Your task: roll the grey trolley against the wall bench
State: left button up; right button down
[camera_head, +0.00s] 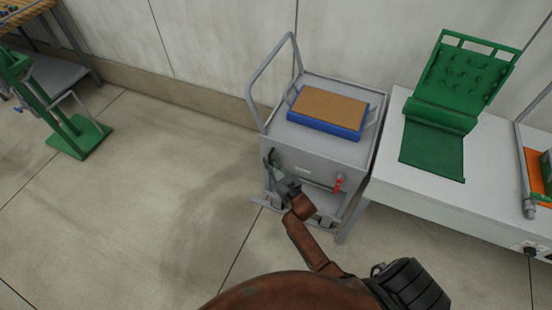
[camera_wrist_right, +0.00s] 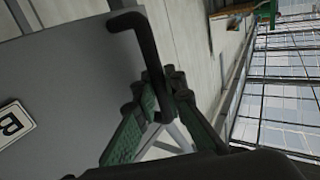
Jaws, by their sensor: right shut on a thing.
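The grey trolley (camera_head: 305,160) stands by the wall, with a tall bent tube handle at its left end. It also shows in the wrist view as a grey panel (camera_wrist_right: 75,70). The pale wall bench (camera_head: 480,195) is directly right of the trolley; only a thin dark gap shows between them, and whether they touch I cannot tell. My right gripper (camera_head: 273,168) is at the trolley's left front. In the wrist view its green fingers are shut on a black bar handle (camera_wrist_right: 150,50) at the panel's edge. My left gripper is out of view.
A blue tray with a brown top (camera_head: 325,107) lies on the trolley. A red lever (camera_head: 338,183) is on its front. A green padded holder (camera_head: 435,145) stands on the bench. A green stand (camera_head: 80,137) is far left. The floor between is clear.

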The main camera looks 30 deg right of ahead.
jog(key=c, duration=2.5)
grip_release()
jog(key=shift+s+d+f, duration=0.15)
jog(key=shift+d, duration=0.05)
jog(key=shift+o, duration=1.2)
jog(key=shift+s, duration=0.1)
jog(key=shift+s, duration=0.1)
jog(key=s, duration=1.1)
jog(key=shift+s+d, duration=0.25)
jog(key=shift+s, duration=0.15)
